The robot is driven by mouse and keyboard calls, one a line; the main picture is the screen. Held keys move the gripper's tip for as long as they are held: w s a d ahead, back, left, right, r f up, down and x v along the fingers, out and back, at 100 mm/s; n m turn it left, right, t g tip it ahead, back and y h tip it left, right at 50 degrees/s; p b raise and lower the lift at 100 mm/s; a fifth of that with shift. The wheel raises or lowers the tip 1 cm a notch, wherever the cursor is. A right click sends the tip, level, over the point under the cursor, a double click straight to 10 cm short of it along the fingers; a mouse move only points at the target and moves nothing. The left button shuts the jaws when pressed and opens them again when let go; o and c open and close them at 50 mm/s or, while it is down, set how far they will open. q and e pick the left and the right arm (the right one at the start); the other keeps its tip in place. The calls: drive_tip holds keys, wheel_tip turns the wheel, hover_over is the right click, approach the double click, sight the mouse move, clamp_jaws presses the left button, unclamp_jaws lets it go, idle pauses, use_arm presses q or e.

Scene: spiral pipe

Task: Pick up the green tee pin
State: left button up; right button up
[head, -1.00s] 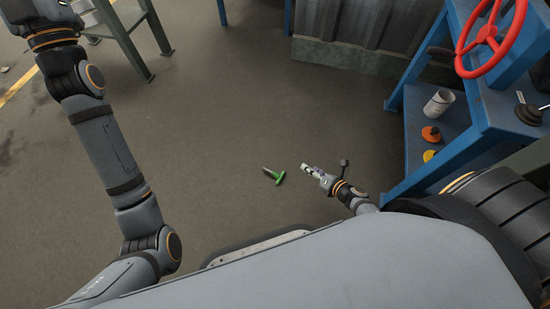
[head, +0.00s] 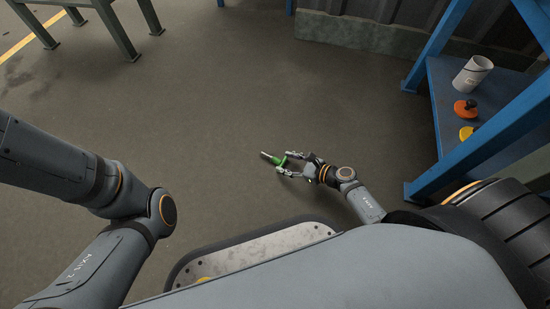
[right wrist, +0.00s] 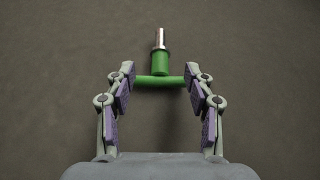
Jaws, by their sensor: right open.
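The green tee pin (head: 279,161) lies on the floor, with a green crossbar and a silver metal tip. In the right wrist view the pin (right wrist: 160,80) has its crossbar between the open fingertips and its shaft pointing away from the gripper. My right gripper (head: 288,163) is open, with its fingers either side of the crossbar. In the right wrist view my right gripper (right wrist: 160,85) shows purple finger pads; the crossbar ends lie close to the fingertips, and I cannot tell whether they touch. My left arm shows at the left, but its gripper is out of view.
A blue shelf stand (head: 465,150) at the right holds a white cup (head: 472,74), an orange knob-like piece (head: 465,109) and a yellow one (head: 467,132). A grey-green table (head: 114,28) stands at the top left. The floor (head: 220,100) around the pin is clear.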

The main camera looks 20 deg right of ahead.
sight(276, 160)
drive_tip(key=b+x, duration=0.2)
drive_tip(key=x, duration=0.3)
drive_tip(key=shift+w+a+f+b, duration=0.15)
drive_tip(key=shift+w+a+b, duration=0.05)
drive_tip(key=shift+w+b, duration=0.1)
clamp_jaws()
